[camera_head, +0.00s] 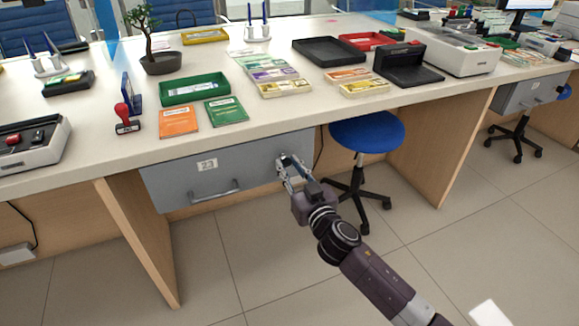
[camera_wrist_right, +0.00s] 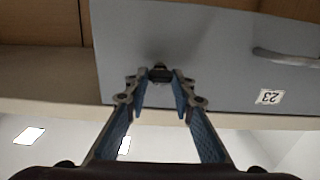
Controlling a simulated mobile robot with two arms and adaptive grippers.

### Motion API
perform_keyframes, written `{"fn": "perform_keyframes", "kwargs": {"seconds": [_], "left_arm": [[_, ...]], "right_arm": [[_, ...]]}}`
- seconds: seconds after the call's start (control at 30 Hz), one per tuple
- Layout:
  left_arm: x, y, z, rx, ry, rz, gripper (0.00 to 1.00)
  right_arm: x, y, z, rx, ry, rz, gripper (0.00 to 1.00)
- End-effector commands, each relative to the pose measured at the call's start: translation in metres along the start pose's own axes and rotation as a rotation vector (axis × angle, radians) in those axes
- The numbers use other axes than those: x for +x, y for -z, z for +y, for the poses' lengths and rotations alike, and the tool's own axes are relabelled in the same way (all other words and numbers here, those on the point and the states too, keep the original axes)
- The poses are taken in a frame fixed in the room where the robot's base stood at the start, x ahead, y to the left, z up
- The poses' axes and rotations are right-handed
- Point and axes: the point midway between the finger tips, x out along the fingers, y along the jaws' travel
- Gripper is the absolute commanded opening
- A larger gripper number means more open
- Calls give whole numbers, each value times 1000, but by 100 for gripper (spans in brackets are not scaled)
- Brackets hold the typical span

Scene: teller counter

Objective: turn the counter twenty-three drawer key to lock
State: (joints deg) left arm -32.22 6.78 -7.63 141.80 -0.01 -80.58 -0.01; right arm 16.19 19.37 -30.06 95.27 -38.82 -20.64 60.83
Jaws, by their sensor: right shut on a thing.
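The grey drawer (camera_head: 228,172) with the "23" label hangs under the counter, closed, and has a bar handle (camera_head: 214,194). My right gripper (camera_head: 285,163) is at the right end of its front face. In the right wrist view the drawer front (camera_wrist_right: 205,50) appears upside down. There the small dark key (camera_wrist_right: 160,73) sits at the drawer face between the tips of my right gripper (camera_wrist_right: 159,82), which is shut on it. The fingers cover part of the key, and its turn angle is hard to tell. My left gripper is not in view.
The counter top (camera_head: 270,118) above holds a green tray (camera_head: 195,88), booklets, banknote stacks and a red stamp (camera_head: 124,120). A blue stool (camera_head: 368,131) stands right of the drawer. The floor in front is clear.

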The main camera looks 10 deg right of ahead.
Motion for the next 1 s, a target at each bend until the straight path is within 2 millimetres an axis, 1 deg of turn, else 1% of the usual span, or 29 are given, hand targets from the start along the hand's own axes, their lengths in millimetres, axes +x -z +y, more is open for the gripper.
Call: {"fn": "perform_keyframes", "kwargs": {"seconds": [0.07,0.13,0.33,1.0], "left_arm": [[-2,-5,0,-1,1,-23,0],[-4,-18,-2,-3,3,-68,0],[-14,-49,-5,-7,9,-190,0],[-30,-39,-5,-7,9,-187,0]], "right_arm": [[0,0,0,-25,-1,-1,0],[0,0,0,-57,-1,-1,0],[0,1,-1,-201,-1,-1,0],[0,0,-2,-836,0,-1,0]]}}
